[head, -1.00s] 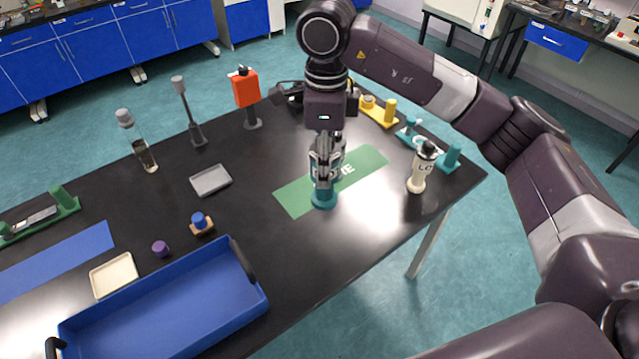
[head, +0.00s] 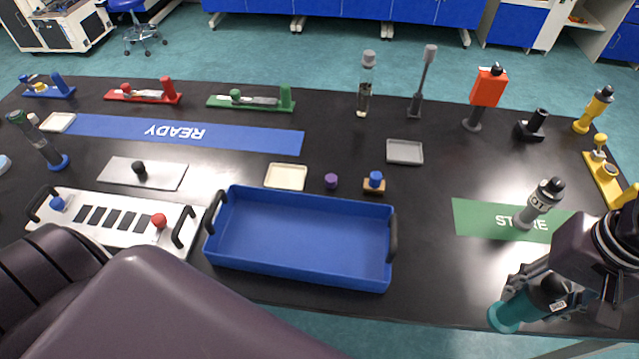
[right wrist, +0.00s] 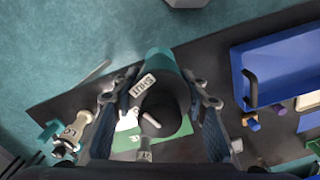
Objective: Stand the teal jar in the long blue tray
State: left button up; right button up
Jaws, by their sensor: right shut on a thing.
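The teal jar (head: 506,316) has a black cap and a white label. It is in my right gripper (head: 527,283), which is shut on it, and it leans in the head view at the table's front right edge. In the right wrist view the jar (right wrist: 160,62) lies between the two fingers (right wrist: 160,95), with a "SHUT" label and dark cap. The long blue tray (head: 300,270) is empty, with black end handles, left of the jar at the front of the table. My left gripper is not in view.
A grey jar (head: 540,203) stands on the green mat (head: 475,222), behind the teal jar. A purple knob (head: 331,181), a cream dish (head: 286,176) and a blue-topped block (head: 375,183) sit behind the tray. A white handled panel (head: 75,240) lies left of it.

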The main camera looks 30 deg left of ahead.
aim_at(346, 249)
jog(key=u, duration=1.15)
jog(key=k+l+u, duration=0.3)
jog(key=l, duration=0.15)
jog(key=k+l+u, duration=0.2)
jog(key=l+u, duration=0.15)
jog(key=i+l, duration=0.15)
jog(key=i, duration=0.15)
